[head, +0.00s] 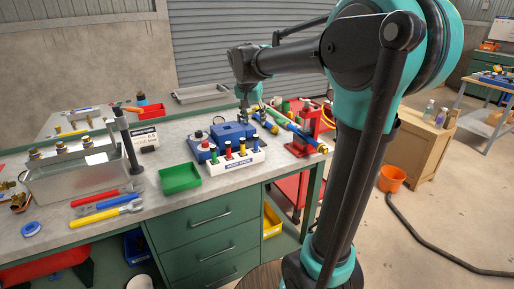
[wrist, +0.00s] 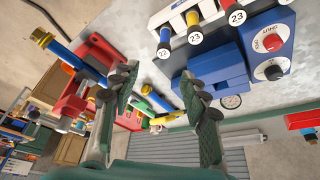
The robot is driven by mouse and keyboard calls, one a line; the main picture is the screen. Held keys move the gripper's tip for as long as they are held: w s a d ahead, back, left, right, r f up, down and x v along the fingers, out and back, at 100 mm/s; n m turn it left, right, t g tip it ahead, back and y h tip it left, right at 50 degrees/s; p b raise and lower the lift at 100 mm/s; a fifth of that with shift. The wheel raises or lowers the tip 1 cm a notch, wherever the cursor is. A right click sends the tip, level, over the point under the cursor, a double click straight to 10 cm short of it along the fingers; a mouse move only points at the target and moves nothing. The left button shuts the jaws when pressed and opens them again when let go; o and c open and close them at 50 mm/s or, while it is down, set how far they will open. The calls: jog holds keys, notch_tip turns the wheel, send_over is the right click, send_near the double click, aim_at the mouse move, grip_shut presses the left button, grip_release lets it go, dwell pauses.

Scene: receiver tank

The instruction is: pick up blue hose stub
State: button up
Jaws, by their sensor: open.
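The blue hose stub (head: 255,142) stands upright at the right end of a white rack on the bench. In the wrist view the blue stub (wrist: 165,38) shows with a white end marked 22, beside yellow and red stubs marked 23. My gripper (wrist: 160,78) is open, with nothing between its fingers. In the head view my gripper (head: 243,108) hangs above the blue box behind the rack, apart from the stub. Its fingertips are small and partly hard to make out there.
The white rack (head: 235,163) also holds red and yellow stubs. A blue box (head: 232,133) stands close behind it. A green tray (head: 180,177) lies to the left, and a red stand (head: 306,130) with blue-and-yellow hoses is to the right. Bare bench lies in front of the rack.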

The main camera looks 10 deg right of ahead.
aim_at(256, 136)
jog(key=x, duration=0.6)
jog(key=shift+a+x, duration=0.15)
jog(key=shift+x, duration=1.15)
jog(key=shift+a+x, duration=0.1)
jog(key=shift+x, duration=1.2)
jog(key=shift+c, duration=0.2)
grip_shut()
